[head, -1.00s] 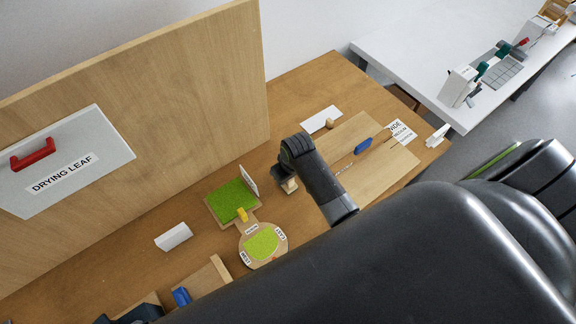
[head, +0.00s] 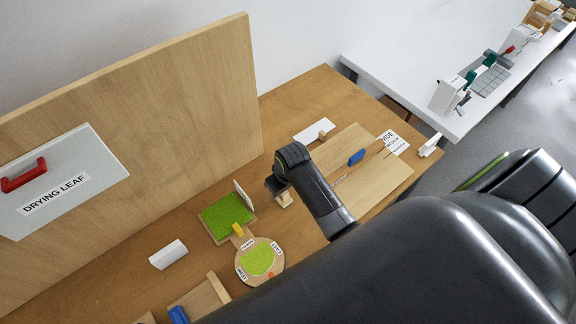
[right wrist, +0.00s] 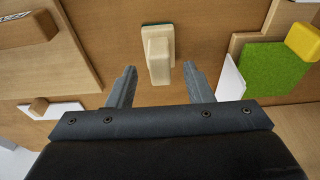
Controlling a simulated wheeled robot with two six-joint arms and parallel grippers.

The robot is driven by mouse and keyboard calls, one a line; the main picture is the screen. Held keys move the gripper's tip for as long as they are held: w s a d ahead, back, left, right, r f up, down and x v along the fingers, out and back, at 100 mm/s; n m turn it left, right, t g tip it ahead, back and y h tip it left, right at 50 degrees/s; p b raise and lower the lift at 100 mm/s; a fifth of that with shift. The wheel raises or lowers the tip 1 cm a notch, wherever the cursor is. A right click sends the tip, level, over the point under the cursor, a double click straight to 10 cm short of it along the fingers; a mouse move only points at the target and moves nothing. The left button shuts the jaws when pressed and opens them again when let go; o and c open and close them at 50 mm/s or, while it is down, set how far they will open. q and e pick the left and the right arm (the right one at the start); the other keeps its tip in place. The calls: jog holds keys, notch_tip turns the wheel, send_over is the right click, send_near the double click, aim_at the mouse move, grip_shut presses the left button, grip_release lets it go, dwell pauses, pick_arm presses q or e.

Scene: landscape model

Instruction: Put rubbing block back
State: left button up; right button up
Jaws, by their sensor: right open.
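A cream block with a thin green base, which looks like the rubbing block (right wrist: 158,58), lies on the brown tabletop in the right wrist view. It also shows in the head view (head: 284,199), partly hidden by my right gripper (head: 276,186). In the right wrist view my right gripper (right wrist: 159,80) is open, with one finger on each side of the block's near end. There is a gap to each finger, and nothing is held. My left gripper is not in view.
A green-topped tile (head: 226,215) with an upright white card (head: 243,194) stands close left of the right gripper. A round labelled board (head: 262,275) is nearer. A wooden board (head: 375,185) with a blue piece (head: 356,156) lies right. A tall wooden panel (head: 200,100) stands behind.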

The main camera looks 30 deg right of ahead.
jog(key=v, duration=1.5)
